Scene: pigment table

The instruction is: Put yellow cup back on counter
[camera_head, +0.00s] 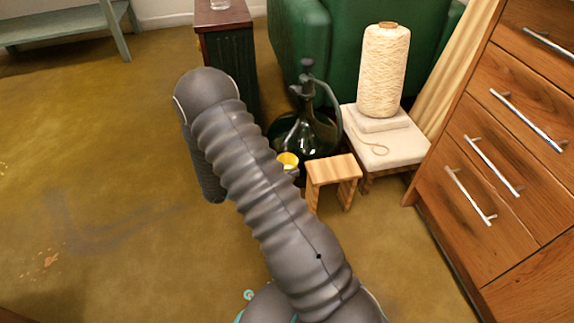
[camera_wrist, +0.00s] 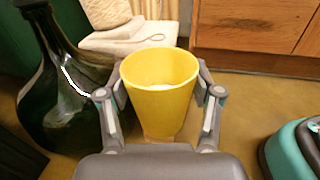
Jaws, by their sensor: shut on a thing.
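The yellow cup (camera_wrist: 158,98) is upright between the two fingers of my gripper (camera_wrist: 160,110) in the wrist view. The fingers are shut on its sides, and its open mouth faces up. In the head view a small part of the yellow cup (camera_head: 288,160) shows past my grey arm, in front of the dark glass bottle and left of a small wooden stool. My arm hides the rest of the cup and most of the gripper there. No counter can be made out for certain in either view.
A large dark green glass bottle (camera_head: 308,130) stands close behind the cup. A small wooden stool (camera_head: 333,170) is right of it, then a cushioned stool with a yarn cone (camera_head: 384,70). A wooden drawer cabinet (camera_head: 500,150) stands at right. Floor at left is open.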

